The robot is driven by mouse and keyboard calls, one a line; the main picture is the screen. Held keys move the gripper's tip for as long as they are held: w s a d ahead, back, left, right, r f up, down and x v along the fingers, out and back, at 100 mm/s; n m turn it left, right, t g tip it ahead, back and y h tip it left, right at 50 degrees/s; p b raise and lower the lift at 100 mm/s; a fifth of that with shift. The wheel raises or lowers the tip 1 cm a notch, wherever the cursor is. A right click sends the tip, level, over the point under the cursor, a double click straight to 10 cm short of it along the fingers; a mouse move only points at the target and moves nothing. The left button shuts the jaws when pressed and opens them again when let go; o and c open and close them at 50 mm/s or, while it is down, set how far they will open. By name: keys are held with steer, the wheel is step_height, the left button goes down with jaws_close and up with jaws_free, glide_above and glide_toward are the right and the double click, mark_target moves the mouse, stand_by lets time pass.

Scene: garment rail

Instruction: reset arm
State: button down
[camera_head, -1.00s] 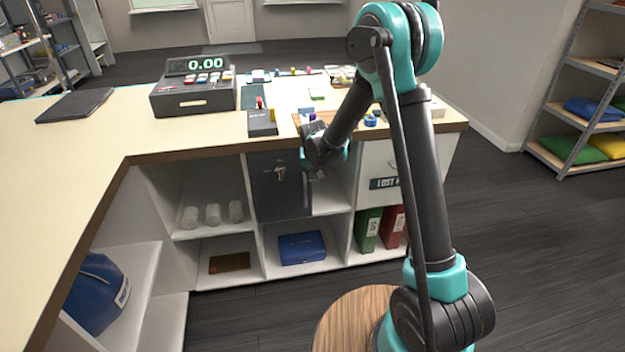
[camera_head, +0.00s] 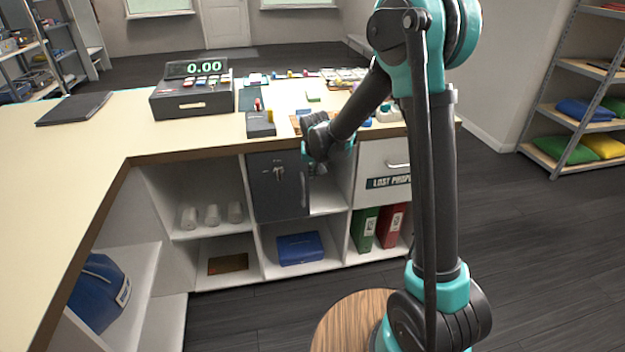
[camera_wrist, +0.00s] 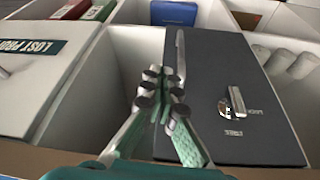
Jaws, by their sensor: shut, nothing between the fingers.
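My gripper (camera_wrist: 161,92) is shut and empty in the wrist view. In the head view my gripper (camera_head: 318,165) hangs at the counter's front edge, before the upper middle cubby. The dark grey locker door (camera_head: 278,187) stands to its left, with a key or knob in its lock. In the wrist view the door (camera_wrist: 225,100) lies behind and to the right of the fingers, its long handle just beyond the fingertips. I cannot tell whether the fingers touch the door. My arm rises to the right, bent at the elbow.
The counter (camera_head: 90,140) carries a cash register (camera_head: 190,95), a card reader (camera_head: 260,124) and small items. A lost property drawer (camera_head: 385,170) is right of the gripper. Blue box (camera_head: 300,248) and binders (camera_head: 378,228) fill lower cubbies. Open floor lies at right, before shelves (camera_head: 580,120).

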steer(key=s+d+r, duration=0.3)
steer(key=s+d, duration=0.4)
steer(key=d, duration=0.1)
steer(key=s+d+r, duration=0.2)
steer(key=s+d, duration=0.5)
steer(key=d, duration=0.1)
steer(key=s+d+f, duration=0.1)
steer(key=s+d, duration=0.3)
steer(key=s, duration=0.3)
steer(key=s+d+f+m, duration=0.1)
steer(key=s+d, duration=0.3)
steer(key=s, duration=0.4)
steer(key=shift+d+f, duration=0.2)
steer(key=shift+f, duration=0.6)
steer(key=c, duration=2.2)
jaws_free()
steer(key=shift+w, duration=0.1)
